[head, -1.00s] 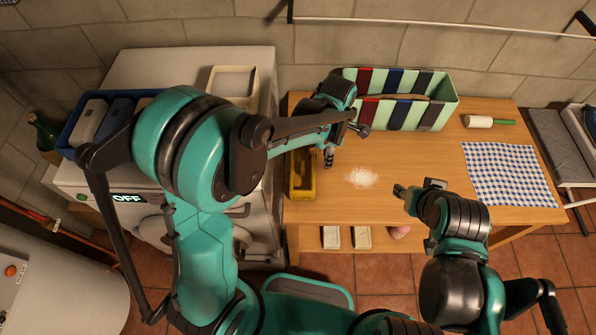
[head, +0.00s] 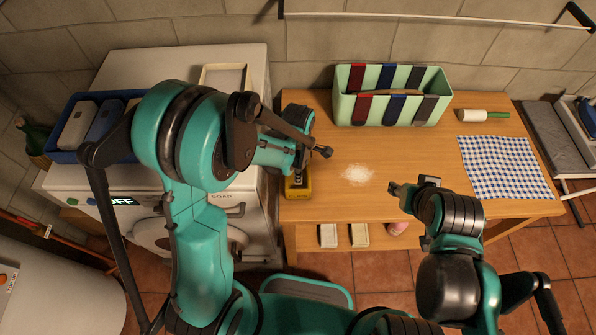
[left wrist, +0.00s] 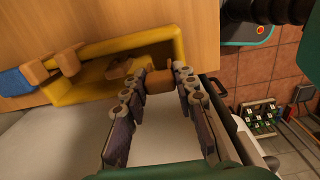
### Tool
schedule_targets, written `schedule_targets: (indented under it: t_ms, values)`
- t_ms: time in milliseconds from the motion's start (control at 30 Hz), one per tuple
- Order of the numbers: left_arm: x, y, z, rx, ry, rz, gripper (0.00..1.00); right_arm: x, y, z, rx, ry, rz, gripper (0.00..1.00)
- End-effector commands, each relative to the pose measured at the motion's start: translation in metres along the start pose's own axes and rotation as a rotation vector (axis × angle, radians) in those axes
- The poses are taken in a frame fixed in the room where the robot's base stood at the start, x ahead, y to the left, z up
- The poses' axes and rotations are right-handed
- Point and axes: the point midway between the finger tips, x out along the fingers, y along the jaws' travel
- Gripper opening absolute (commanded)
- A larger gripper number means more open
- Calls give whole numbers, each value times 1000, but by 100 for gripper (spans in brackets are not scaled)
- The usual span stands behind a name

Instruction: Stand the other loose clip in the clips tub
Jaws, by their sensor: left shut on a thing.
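The yellow clips tub (head: 305,190) stands at the table's left end, partly covered by my left arm in the head view. It shows better in the left wrist view (left wrist: 177,50), with brown wooden clip shapes (left wrist: 125,68) inside. My left gripper (head: 292,176) is over the tub; its fingertips are hard to see from the head. In the left wrist view my left gripper (left wrist: 160,84) is shut on a brown wooden clip (left wrist: 158,79), which overlaps the tub's opening. Whether it touches the tub is unclear. My right gripper (head: 408,188) is above the table's front; its jaw opening is unclear.
A mint striped caddy (head: 344,108) stands at the table's back. White powder (head: 357,174) lies mid-table. A brush or roller (head: 483,115) and a blue checked cloth (head: 505,168) are at right. The washing machine (head: 120,180) adjoins the table's left. Wooden pieces (left wrist: 67,60) overlap the tub's left side.

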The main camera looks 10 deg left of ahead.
Motion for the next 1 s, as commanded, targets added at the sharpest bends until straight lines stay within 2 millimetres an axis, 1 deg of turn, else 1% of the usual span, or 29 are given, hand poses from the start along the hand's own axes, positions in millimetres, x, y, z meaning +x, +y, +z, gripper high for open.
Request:
schedule_targets:
  t_ms: [433, 567, 600, 633, 667, 1000]
  values:
    - [12, 0, 0, 0, 0, 0, 16, 11, 0, 8, 0, 0, 0, 40]
    - [12, 0, 0, 0, 0, 0, 16, 11, 0, 8, 0, 0, 0, 40]
    - [12, 0, 0, 0, 0, 0, 38, 11, 0, 8, 0, 0, 0, 40]
    - [12, 0, 0, 0, 0, 0, 46, 11, 0, 8, 0, 0, 0, 40]
    - [12, 0, 0, 0, 0, 0, 48, 11, 0, 8, 0, 0, 0, 40]
    - [9, 0, 0, 0, 0, 0, 48, 8, 0, 6, 0, 0, 0, 40]
